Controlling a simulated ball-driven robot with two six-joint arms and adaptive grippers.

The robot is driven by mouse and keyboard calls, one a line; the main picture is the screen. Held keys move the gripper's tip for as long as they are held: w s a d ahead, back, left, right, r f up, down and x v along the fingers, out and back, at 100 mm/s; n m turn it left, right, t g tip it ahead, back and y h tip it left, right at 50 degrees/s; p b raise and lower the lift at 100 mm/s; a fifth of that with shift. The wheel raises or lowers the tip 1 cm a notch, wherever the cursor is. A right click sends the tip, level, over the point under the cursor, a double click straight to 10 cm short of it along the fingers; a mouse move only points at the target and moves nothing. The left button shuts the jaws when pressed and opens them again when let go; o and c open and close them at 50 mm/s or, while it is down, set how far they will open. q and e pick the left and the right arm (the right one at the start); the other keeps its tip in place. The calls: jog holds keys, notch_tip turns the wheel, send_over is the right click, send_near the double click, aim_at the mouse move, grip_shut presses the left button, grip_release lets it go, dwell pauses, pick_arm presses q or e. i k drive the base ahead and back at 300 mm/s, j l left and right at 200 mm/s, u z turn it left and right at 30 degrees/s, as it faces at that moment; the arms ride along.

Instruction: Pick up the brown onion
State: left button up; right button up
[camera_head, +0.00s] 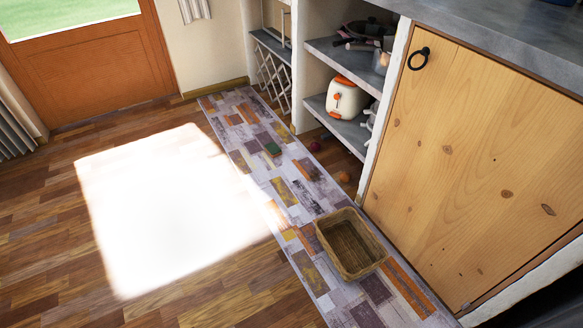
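A small round orange-brown thing (344,176), which looks like the brown onion, lies on the wooden floor. It is by the rug's right edge, near the foot of the open shelves and left of the wooden cupboard door. It is small in the picture, so I cannot be certain of it. A dark red round thing (314,146) lies a little farther back, at the foot of the shelves. Neither of my grippers shows in the head view.
A brown wicker basket (327,238) stands empty on the patchwork rug (250,165). A small green thing (273,148) lies on the rug. Open shelves (325,48) hold a white-and-orange toaster (346,98) and pans. The wooden cupboard door (470,150) is shut. Floor left of the rug is clear.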

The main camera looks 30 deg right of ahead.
aim_at(344, 177)
jog(key=i+j+u, duration=0.15)
jog(key=i, duration=0.3)
jog(key=i+j+u, duration=0.15)
jog(key=i, duration=0.3)
jog(key=i+l+z, duration=0.1)
jog(key=i+z, duration=0.3)
jog(key=i, duration=0.15)
jog(key=i+z, duration=0.4)
jog(key=i+j+z, duration=0.4)
jog(key=i, duration=0.2)
jog(key=i+l+z, duration=0.15)
jog(key=i+z, duration=0.45)
jog(key=z, duration=0.2)
jog(key=i+z, duration=0.35)
jog(key=i+j+z, duration=0.2)
jog(key=z, duration=0.2)
jog(key=i, duration=0.05)
